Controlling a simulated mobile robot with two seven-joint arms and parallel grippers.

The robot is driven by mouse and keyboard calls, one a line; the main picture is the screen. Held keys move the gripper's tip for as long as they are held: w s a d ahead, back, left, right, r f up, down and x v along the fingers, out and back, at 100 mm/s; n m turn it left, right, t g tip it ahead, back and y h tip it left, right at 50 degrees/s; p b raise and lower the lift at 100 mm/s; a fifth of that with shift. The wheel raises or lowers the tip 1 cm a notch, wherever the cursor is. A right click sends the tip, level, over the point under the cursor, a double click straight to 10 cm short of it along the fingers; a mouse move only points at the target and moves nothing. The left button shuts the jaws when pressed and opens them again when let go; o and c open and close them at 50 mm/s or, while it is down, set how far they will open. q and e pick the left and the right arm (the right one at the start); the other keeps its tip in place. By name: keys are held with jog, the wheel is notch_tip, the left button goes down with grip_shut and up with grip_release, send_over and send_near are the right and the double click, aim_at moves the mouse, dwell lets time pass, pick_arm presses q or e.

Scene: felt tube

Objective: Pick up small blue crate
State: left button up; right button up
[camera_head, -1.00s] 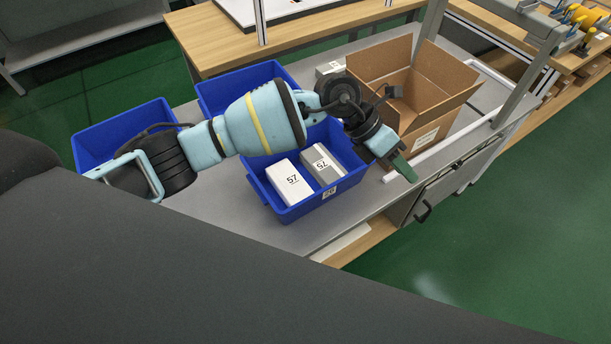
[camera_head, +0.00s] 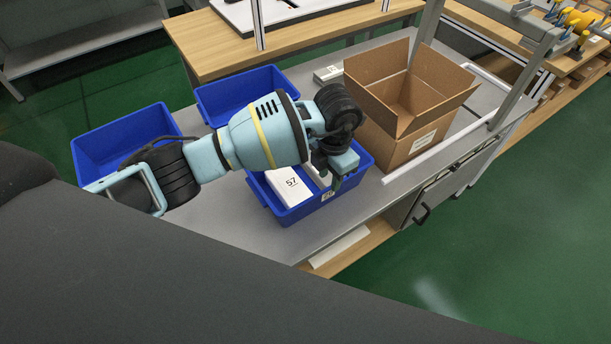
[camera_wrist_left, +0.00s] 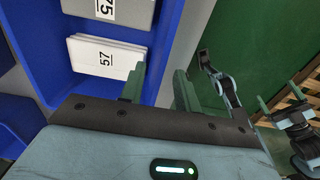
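Three blue crates show in the head view. One (camera_head: 291,217) holds a white box marked 57 (camera_head: 287,185) and a grey box, now mostly hidden by my left arm. The others are the left crate (camera_head: 85,160) and the back crate (camera_head: 204,105); I cannot tell which is meant by small. My left gripper (camera_head: 345,178) is over the loaded crate's right side. In the left wrist view, its green fingers (camera_wrist_left: 159,88) are apart with nothing between them, near the crate's wall (camera_wrist_left: 166,50). My right gripper (camera_wrist_left: 279,98) shows at the right edge there, its fingers apart.
An open cardboard box (camera_head: 410,148) stands behind and right of the loaded crate. The grey bench (camera_head: 290,245) has a front handle (camera_head: 423,215). A small white box (camera_head: 327,74) lies near the back. Green floor (camera_head: 500,240) is clear at the right.

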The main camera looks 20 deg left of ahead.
aim_at(328, 188)
pick_arm(q)
jog(key=shift+a+f, duration=0.1)
jog(key=shift+f, duration=2.55)
grip_shut()
jog(key=shift+s, duration=0.1)
